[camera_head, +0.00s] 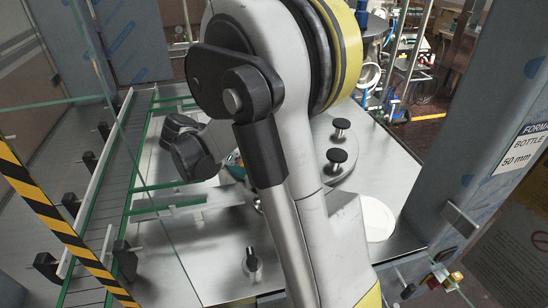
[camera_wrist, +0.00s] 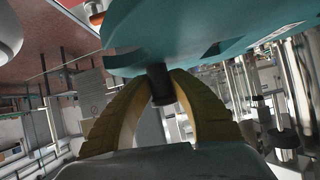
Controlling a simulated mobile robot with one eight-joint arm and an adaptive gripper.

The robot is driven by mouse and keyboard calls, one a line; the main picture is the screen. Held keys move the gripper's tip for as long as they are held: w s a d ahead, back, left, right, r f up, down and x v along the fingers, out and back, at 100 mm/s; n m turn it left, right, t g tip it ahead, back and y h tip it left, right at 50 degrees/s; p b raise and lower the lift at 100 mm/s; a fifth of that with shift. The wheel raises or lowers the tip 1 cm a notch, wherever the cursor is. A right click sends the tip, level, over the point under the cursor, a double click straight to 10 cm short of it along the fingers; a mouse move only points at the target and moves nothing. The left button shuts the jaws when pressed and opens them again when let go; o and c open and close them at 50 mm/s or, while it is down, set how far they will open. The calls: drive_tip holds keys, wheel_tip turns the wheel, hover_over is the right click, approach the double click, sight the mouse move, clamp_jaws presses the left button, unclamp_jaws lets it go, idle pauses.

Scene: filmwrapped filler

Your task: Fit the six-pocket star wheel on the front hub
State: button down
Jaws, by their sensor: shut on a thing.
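A teal wheel-like part (camera_wrist: 205,35) fills the top of the wrist view, with notches and slots in its edge. My gripper (camera_wrist: 161,84) has its two yellowish fingers closed on a short dark knob joined to that teal part. In the head view only a sliver of teal (camera_head: 236,160) shows behind my arm, which hides the gripper. The pockets cannot be counted. I cannot pick out the front hub with certainty; my arm covers the middle of the steel deck (camera_head: 200,262).
Black-topped posts stand on the deck at the right (camera_head: 337,156) and front (camera_head: 252,262). A white disc (camera_head: 378,218) lies at the right. A conveyor with guide rails (camera_head: 110,190) runs along the left, beside a striped bar (camera_head: 55,215). A steel column (camera_head: 485,120) bounds the right.

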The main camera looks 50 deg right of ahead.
drive_tip(key=shift+f+b, duration=4.35)
drive_tip(key=shift+f, duration=0.55)
drive_tip(key=shift+f, duration=0.2)
drive_tip(key=c, duration=1.2)
unclamp_jaws()
drive_tip(key=shift+o, duration=0.2)
drive_tip(key=v, duration=0.7)
drive_tip(key=shift+a, duration=0.2)
drive_tip(key=shift+w, duration=0.1)
